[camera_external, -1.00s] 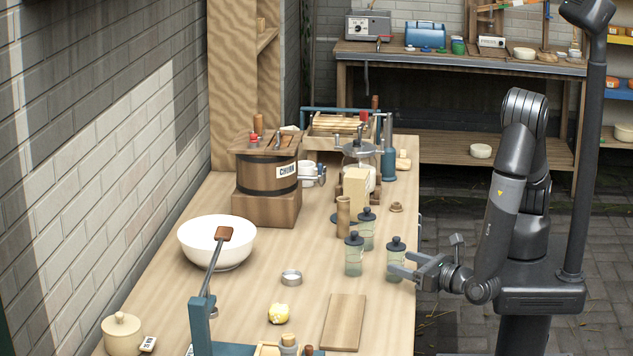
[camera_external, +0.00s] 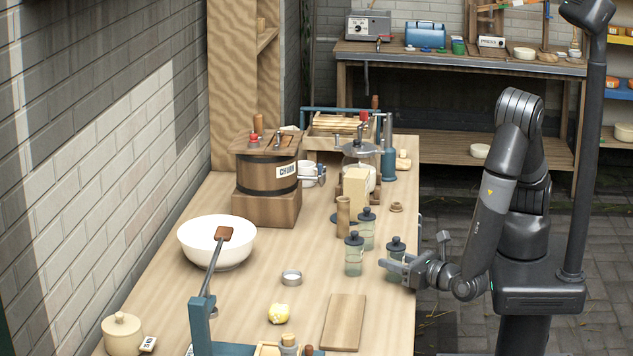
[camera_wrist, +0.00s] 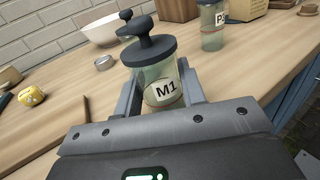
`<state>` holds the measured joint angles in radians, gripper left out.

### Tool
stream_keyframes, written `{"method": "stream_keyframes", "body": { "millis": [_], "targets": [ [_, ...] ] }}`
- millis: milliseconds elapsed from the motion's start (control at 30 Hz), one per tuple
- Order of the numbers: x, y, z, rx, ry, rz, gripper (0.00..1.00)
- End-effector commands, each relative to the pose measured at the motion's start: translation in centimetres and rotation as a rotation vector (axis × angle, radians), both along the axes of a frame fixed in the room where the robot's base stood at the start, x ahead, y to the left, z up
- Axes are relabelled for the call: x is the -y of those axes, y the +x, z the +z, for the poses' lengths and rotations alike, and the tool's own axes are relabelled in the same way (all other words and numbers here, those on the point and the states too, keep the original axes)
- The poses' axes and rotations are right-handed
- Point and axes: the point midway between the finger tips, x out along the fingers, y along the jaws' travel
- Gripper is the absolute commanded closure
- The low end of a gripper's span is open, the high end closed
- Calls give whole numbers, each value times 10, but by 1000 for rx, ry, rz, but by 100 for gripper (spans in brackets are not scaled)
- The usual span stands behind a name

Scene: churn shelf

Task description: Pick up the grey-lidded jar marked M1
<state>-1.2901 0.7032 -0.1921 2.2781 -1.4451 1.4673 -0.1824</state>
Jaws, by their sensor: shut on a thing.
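The jar marked M1 (camera_wrist: 162,90) has a grey lid with a knob and a greenish glass body with a white label. It stands upright between the fingers of my gripper (camera_wrist: 158,98) in the wrist view. In the external view the M1 jar (camera_external: 396,246) is at the right edge of the table, its lower part hidden by my gripper (camera_external: 393,266). My gripper is shut on the jar's body. I cannot tell whether the jar's base touches the table.
Two similar grey-lidded jars, a near one (camera_external: 354,256) and a farther one (camera_external: 367,230), stand left of it. A wooden board (camera_external: 344,322), a metal ring (camera_external: 291,278) and a yellow lump (camera_external: 279,313) lie nearby. A white bowl (camera_external: 215,255) and a churn (camera_external: 267,180) stand farther left.

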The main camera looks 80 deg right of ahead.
Motion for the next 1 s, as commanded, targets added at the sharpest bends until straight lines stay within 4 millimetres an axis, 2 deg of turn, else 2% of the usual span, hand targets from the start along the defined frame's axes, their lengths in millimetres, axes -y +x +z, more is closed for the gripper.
{"method": "stream_keyframes", "body": {
  "millis": [33, 133, 567, 767, 1000],
  "targets": [
    [0, 0, 0, 0, 0, 0, 81],
    [0, 0, 0, 0, 0, 0, 89],
    [0, 0, 8, 1, 1, 0, 89],
    [0, 0, 32, 3, 4, -1, 89],
    [0, 0, 71, 2, 5, -1, 89]
  ]
}}
